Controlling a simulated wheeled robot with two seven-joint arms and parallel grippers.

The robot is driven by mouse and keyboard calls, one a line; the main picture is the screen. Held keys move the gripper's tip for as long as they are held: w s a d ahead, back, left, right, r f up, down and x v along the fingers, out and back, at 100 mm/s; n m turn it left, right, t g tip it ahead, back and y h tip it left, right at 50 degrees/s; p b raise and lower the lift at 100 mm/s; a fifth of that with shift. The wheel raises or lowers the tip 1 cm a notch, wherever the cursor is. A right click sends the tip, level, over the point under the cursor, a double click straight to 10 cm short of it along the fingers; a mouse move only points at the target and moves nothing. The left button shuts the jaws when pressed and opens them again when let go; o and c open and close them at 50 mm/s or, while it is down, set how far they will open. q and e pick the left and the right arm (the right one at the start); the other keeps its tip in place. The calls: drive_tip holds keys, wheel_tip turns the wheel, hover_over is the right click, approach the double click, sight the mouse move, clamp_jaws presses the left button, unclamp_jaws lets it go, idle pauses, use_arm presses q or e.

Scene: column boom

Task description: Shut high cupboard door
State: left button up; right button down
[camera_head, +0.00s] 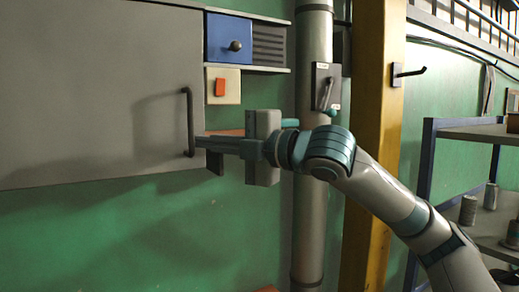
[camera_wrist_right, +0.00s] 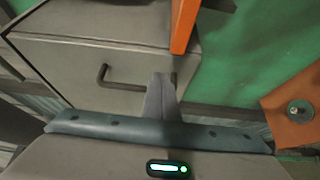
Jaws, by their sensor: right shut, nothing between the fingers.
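The high cupboard door (camera_head: 95,95) is a large flat grey panel filling the upper left of the head view. A dark upright bar handle (camera_head: 188,122) is near its right edge. I cannot tell whether a gap remains behind the panel. My right gripper (camera_head: 200,143) is shut and empty, its fingertips by the lower end of the handle at the door's right edge. Contact is not clear. In the right wrist view the shut fingers (camera_wrist_right: 160,97) point toward a grey panel, beside a dark handle (camera_wrist_right: 120,80). My left gripper is not in view.
Right of the door are a blue drawer front (camera_head: 229,39) and a cream plate with an orange switch (camera_head: 220,87). A grey pipe (camera_head: 312,220) and a yellow post (camera_head: 370,120) stand behind my right arm. A shelf rack (camera_head: 470,133) is at far right.

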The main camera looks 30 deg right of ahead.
drive_tip(key=b+v, duration=0.5)
drive_tip(key=v, duration=1)
drive_tip(key=shift+d+f, duration=0.2)
drive_tip(key=shift+d, duration=0.05)
drive_tip(key=shift+f, duration=0.1)
